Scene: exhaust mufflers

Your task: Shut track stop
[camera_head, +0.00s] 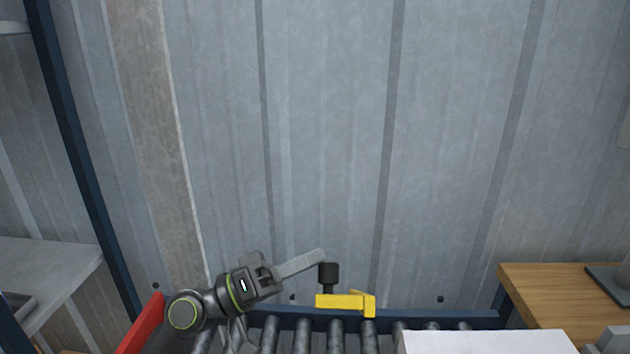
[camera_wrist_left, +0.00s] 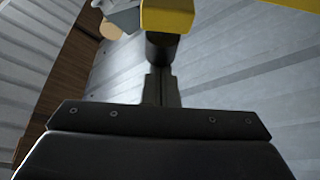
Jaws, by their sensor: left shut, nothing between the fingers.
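The track stop is a yellow bar (camera_head: 345,302) with a black cylindrical knob (camera_head: 329,274) on its left end, at the far edge of the roller track (camera_head: 303,335). My left gripper (camera_head: 318,255) is shut and empty, its fingertips beside the upper left of the knob. I cannot tell whether they touch it. In the left wrist view the shut fingers (camera_wrist_left: 161,90) point at the black knob (camera_wrist_left: 161,48), with the yellow part (camera_wrist_left: 167,16) beyond it. My right gripper is not in view.
A white box (camera_head: 485,342) is at the bottom right, by the rollers. A wooden table (camera_head: 550,285) stands at the right and a grey shelf (camera_head: 45,275) at the left. A corrugated metal wall (camera_head: 330,130) rises behind the track. A red part (camera_head: 142,325) shows at lower left.

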